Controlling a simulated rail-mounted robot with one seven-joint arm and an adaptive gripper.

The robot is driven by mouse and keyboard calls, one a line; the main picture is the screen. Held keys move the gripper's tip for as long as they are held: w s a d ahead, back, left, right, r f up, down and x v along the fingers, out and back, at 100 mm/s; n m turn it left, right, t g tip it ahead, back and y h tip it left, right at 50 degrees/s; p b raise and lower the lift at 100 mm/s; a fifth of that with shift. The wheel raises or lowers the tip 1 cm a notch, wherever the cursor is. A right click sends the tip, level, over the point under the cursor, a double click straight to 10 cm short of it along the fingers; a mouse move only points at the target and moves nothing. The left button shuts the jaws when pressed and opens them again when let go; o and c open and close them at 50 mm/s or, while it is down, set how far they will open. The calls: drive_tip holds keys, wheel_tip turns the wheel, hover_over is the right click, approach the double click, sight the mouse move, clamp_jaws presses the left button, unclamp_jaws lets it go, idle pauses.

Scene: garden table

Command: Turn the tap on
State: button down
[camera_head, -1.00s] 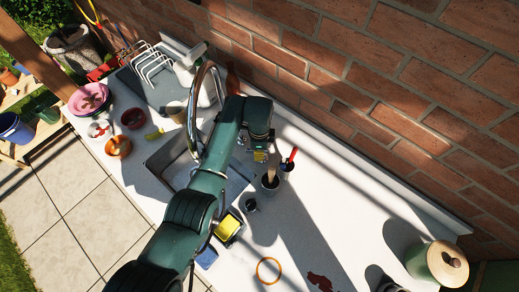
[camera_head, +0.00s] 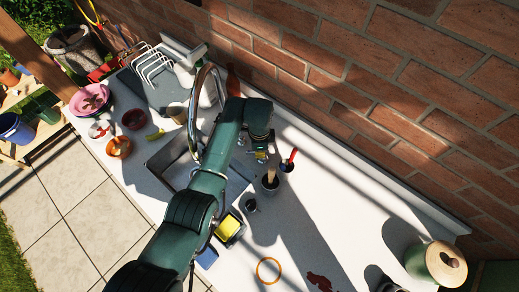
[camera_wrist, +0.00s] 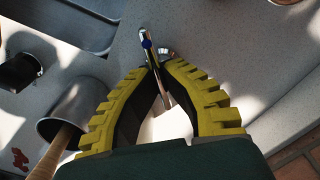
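The tap's tall chrome spout (camera_head: 193,112) arches beside the sink, partly behind my arm in the head view. In the wrist view, a slim metal tap lever (camera_wrist: 147,40) with a blue mark runs down between my fingertips. My gripper (camera_wrist: 157,66) has ridged yellow-edged fingers, drawn together at the tips on either side of the lever and seeming to touch it. The gripper also shows small in the head view (camera_head: 260,155), low over the counter behind the sink. The tap's base is mostly hidden.
The sink (camera_head: 165,160) lies under my arm. A dark pot with a wooden handle (camera_head: 270,180) and a red-handled tool (camera_head: 289,160) stand close to the right of my gripper. The brick wall (camera_head: 330,95) is close behind. The counter's right middle is mostly clear.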

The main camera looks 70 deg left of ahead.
drive_tip(key=n, duration=0.1)
drive_tip(key=n+p, duration=0.1)
drive_tip(key=n, duration=0.1)
drive_tip(key=shift+d+n+p, duration=0.25)
drive_tip(key=shift+n+p, duration=0.15)
drive_tip(key=shift+d+f+n+p, duration=0.15)
drive_tip(key=shift+n+p, duration=0.3)
drive_tip(key=shift+n, duration=1.25)
drive_tip(key=c, duration=1.2)
unclamp_jaws()
wheel_tip(320, 180, up, 12)
drive_tip(key=shift+r, duration=0.1)
